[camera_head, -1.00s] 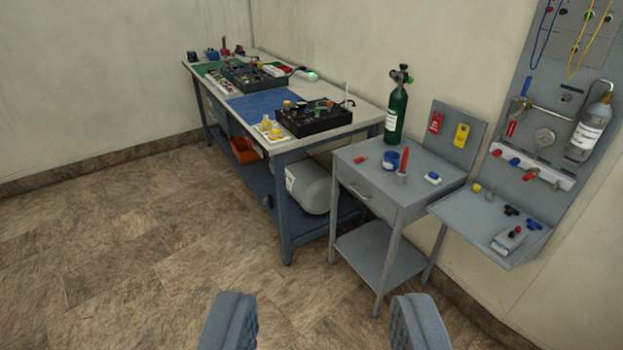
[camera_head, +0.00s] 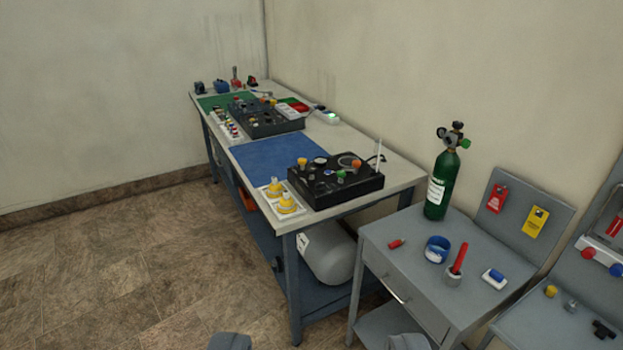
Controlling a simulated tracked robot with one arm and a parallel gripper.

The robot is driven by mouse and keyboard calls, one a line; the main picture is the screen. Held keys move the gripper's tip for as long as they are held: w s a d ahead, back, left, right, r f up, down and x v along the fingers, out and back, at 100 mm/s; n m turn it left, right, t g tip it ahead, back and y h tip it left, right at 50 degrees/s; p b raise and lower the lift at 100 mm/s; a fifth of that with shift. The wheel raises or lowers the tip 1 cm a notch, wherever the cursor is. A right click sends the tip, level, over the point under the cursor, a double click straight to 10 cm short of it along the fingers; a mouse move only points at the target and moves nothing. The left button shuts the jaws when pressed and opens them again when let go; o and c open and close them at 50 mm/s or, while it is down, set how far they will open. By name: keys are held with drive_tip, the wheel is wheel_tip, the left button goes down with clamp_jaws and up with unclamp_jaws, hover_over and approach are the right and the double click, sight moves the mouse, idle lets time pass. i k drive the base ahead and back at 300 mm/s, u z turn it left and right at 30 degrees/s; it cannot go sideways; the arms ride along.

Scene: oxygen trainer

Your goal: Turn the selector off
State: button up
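A black control box (camera_head: 335,184) with orange, green and other knobs and a round dial sits on the near end of the long workbench. A second dark box (camera_head: 262,120) with several small knobs sits farther back. I cannot tell which knob is the selector; the knobs are too small to read. My gripper (camera_head: 319,343) shows only as two grey fingertips at the bottom edge. They are wide apart with nothing between them, well short of the bench and touching nothing.
The workbench (camera_head: 405,172) carries a blue mat (camera_head: 280,158) and yellow fittings (camera_head: 287,202). The floor (camera_head: 120,270) at left is clear.

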sight(321, 187)
drive_tip(key=u, duration=0.15)
drive_tip(key=i, duration=2.3)
drive_tip(key=z, duration=0.35)
